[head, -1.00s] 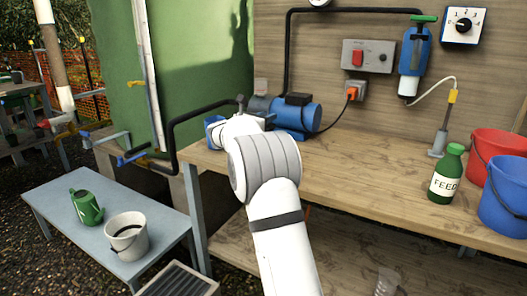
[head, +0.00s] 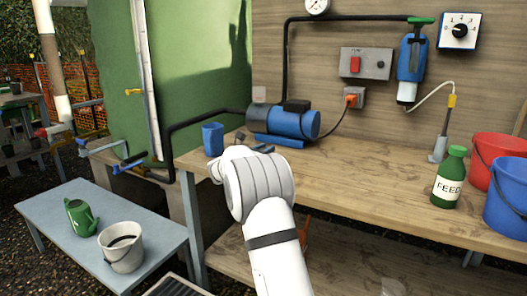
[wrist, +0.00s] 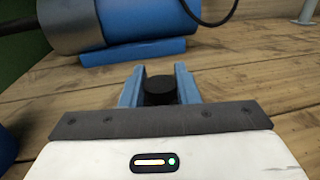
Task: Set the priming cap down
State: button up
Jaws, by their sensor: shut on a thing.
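My gripper (wrist: 159,84) is shut on the black, round priming cap (wrist: 160,91), which sits between its two blue fingers in the wrist view. In the head view my gripper (head: 250,143) is low over the wooden bench (head: 350,178), in front of the blue pump (head: 296,124) and just right of a blue cup (head: 213,139). My own wrist hides part of it there. The blue pump body (wrist: 150,20) is beyond the fingers in the wrist view. I cannot tell whether the cap touches the bench.
A green feed bottle (head: 449,177) and red (head: 500,150) and blue (head: 507,195) buckets stand at the bench's right. The blue cup is close on my gripper's left. The mid-bench is clear. A low grey table (head: 60,205) is at left.

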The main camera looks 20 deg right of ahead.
jog(key=o, duration=1)
jog(key=p+v, duration=0.2)
jog(key=v, duration=1)
jog(key=shift+r, duration=0.1)
jog(key=s+r+m+g+y+p, duration=0.3)
jog(key=s+r+m+p, duration=0.3)
jog(key=s, duration=0.5)
jog(key=s+r+m+g+y+p, duration=0.3)
jog(key=s+r+m+p, duration=0.2)
jog(key=s+p, duration=0.45)
jog(key=s+a+r+m+y+p, duration=0.2)
jog(key=s+a+m+y+p, duration=0.1)
jog(key=s, duration=0.4)
jog(key=s+a+r+m+y+p, duration=0.2)
jog(key=s+a+m+y+p, duration=0.1)
jog(key=s, duration=0.4)
jog(key=s+a+r+m+y+p, duration=0.2)
jog(key=s+a+m+y+p, duration=0.1)
jog(key=s+a+m+p, duration=0.2)
jog(key=shift+s+a+r+m+y+p, duration=0.15)
jog(key=shift+s+a+m+y, duration=0.05)
jog(key=shift+s+m, duration=0.3)
jog(key=shift+s+a+r+m+y+p, duration=0.2)
jog(key=shift+s+m, duration=0.2)
jog(key=shift+s, duration=0.25)
